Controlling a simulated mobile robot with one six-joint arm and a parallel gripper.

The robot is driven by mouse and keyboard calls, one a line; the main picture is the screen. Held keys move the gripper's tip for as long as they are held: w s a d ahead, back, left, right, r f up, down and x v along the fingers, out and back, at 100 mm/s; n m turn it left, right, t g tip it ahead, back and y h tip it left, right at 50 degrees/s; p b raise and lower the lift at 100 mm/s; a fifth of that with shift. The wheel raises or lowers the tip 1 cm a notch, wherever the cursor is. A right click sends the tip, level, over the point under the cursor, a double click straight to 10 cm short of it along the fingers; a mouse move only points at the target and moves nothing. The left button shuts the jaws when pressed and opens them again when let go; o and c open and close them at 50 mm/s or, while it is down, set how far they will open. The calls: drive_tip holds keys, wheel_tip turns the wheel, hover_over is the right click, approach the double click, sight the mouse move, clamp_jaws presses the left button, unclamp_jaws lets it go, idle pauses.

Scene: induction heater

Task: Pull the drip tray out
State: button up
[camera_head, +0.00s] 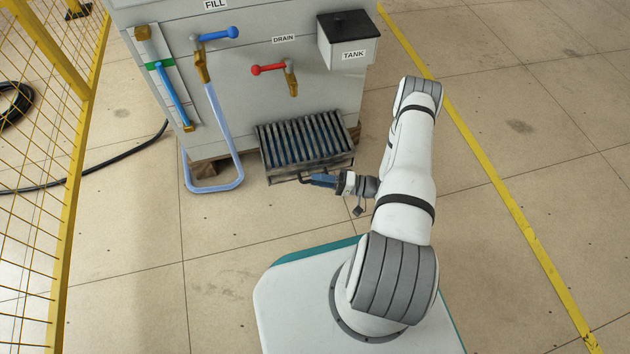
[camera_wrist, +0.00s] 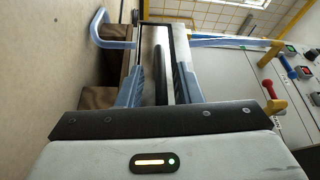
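The drip tray (camera_head: 345,160) is a shallow metal tray with a dark slatted grate, low on the front of the grey machine. Its handle (camera_head: 285,179) sticks out at the front. My gripper (camera_head: 308,180) is low in front of the tray, at the handle. In the wrist view my gripper (camera_wrist: 160,85) has its two blue fingers well apart. A dark bar, seemingly the handle (camera_wrist: 161,55), shows between them with gaps on both sides. The tray front (camera_wrist: 180,30) lies beyond. Contact between fingers and handle cannot be made out.
A blue hose (camera_head: 215,187) loops to the floor left of the tray. A blue fill valve (camera_head: 218,34), a red drain valve (camera_head: 268,69) and a black-lidded tank (camera_head: 348,45) sit above. A yellow mesh fence (camera_head: 62,190) stands left.

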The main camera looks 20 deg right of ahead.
drive_tip(key=shift+x, duration=0.9)
drive_tip(key=shift+c, duration=0.5)
clamp_jaws()
